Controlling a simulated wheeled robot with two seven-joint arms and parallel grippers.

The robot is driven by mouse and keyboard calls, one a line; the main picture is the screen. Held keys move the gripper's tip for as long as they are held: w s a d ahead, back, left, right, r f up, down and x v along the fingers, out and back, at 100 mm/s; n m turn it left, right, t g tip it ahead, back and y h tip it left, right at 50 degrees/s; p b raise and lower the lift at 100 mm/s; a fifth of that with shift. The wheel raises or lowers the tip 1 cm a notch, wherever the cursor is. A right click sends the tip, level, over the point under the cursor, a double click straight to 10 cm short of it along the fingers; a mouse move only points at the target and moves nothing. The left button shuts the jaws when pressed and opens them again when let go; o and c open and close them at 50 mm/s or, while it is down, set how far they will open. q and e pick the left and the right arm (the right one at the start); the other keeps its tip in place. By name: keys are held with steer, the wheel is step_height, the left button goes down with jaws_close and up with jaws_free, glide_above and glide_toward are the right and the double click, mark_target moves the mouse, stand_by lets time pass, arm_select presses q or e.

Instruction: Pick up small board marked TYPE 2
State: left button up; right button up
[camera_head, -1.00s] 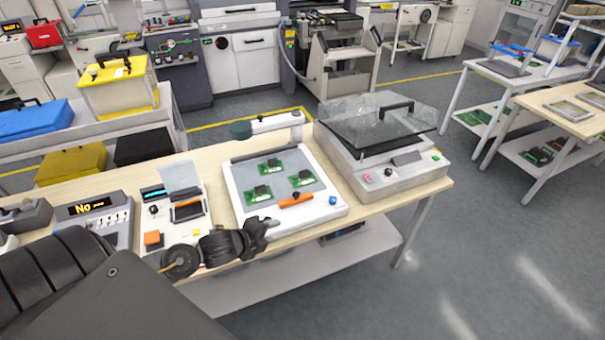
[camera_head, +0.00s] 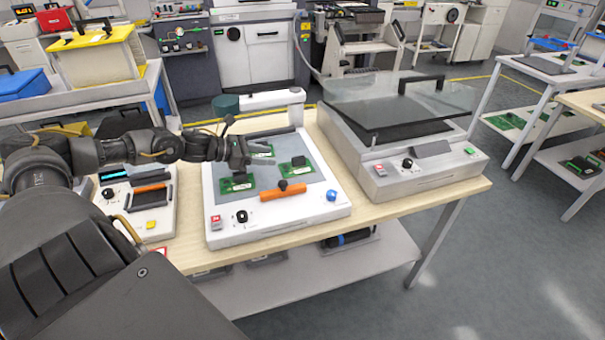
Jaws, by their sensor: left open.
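Several small green boards with dark parts lie on the grey surface of a white flat device (camera_head: 300,213). One green board (camera_head: 237,184) is at the front left, one board (camera_head: 294,163) is at the right, and one board (camera_head: 266,151) is at the back. Their markings are too small to read, so I cannot tell which is TYPE 2. My left gripper (camera_head: 240,166) is open above the front left board and partly hides the back one. I cannot tell whether it touches the front left board. My right gripper is not in view.
An orange-handled tool (camera_head: 283,191) lies at the device's front. An arm-like bar (camera_head: 268,99) stands behind the boards. A box with a raised clear lid (camera_head: 448,103) stands to the right, and a printer-like unit (camera_head: 150,215) to the left.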

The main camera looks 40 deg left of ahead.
mark_target(295, 158)
arm_select(q)
steer(key=shift+s+a, duration=0.1)
steer(key=shift+w+f, duration=0.2)
steer(key=shift+w, duration=0.1)
steer(key=x, duration=0.4)
steer(key=shift+w+d+p, duration=0.25)
steer(key=shift+p, duration=0.1)
steer(key=shift+w+d+f, duration=0.2)
steer(key=shift+w+d+p, duration=0.15)
steer(key=shift+w+p, duration=0.05)
steer(key=shift+p, duration=0.1)
steer(key=p+x, duration=0.1)
steer(key=x, duration=0.2)
steer(key=shift+w+d, duration=0.25)
steer(key=shift+w, duration=0.05)
steer(key=shift+w+d+f+p, duration=0.15)
steer(key=shift+w+f+p, duration=0.05)
steer(key=shift+w+p, duration=0.1)
steer(key=shift+f, duration=0.15)
steer(key=c, duration=0.9)
jaws_close()
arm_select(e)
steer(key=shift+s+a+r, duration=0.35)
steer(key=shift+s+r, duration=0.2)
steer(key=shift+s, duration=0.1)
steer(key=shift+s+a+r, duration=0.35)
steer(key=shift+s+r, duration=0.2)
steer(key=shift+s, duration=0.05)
